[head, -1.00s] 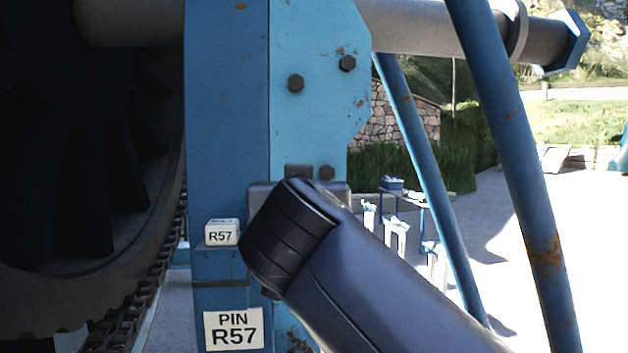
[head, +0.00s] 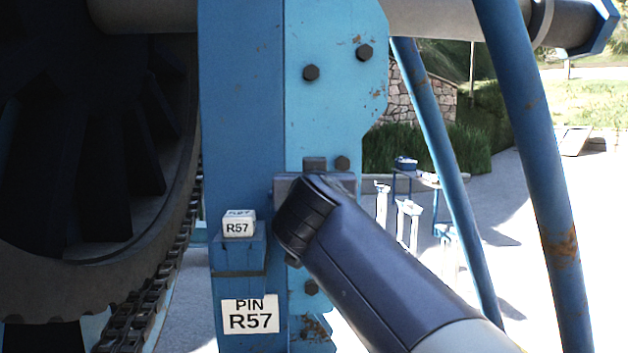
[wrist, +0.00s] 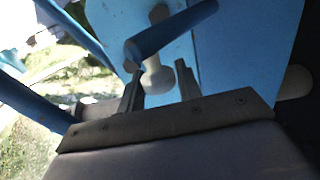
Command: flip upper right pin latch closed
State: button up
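In the wrist view, a blue bar-shaped handle (wrist: 172,32) lies slanted across a pale grey pin (wrist: 157,78) on a light blue plate (wrist: 240,45); this looks like the latch. My gripper (wrist: 159,72) is open, with its two dark fingers apart and pointing at the plate. The pale pin's rounded end shows between the fingers, below the handle; I cannot tell whether anything touches. In the head view, my dark wrist and arm cover the gripper and the latch in front of the blue post (head: 240,120).
A white block marked R57 (head: 239,225) sits on a small ledge left of my wrist, above a "PIN R57" label (head: 250,316). The reel (head: 90,130) and a chain (head: 165,270) are at left.

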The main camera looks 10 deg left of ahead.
grip_shut()
jog(key=shift+s+f+b, duration=0.1)
jog(key=shift+b, duration=0.2)
jog(key=shift+s+a+f+m+h+b, duration=0.1)
jog(key=shift+s+a+m+h+b, duration=0.15)
jog(key=shift+h+b, duration=0.3)
jog(key=shift+s+a+f+m+h+b, duration=0.1)
jog(key=shift+a+m+h+b, duration=0.1)
jog(key=shift+m+h+b, duration=0.3)
jog(key=shift+s+a+r+m+g+h+p, duration=0.1)
jog(key=shift+s+a+m+g+h+p, duration=0.35)
jog(key=shift+a+m+h, duration=0.9)
jog(key=shift+s+a+r+m+g+h+p, duration=0.2)
jog(key=shift+s+m+g+h+p, duration=0.5)
jog(key=shift+h, duration=1.4)
jog(key=shift+s+a+r+m+g+h+p, duration=0.1)
jog(key=shift+s+a+m+h, duration=0.3)
jog(key=shift+a+m+h, duration=0.8)
jog(key=shift+d+h, duration=0.35)
jog(key=shift+h, duration=0.15)
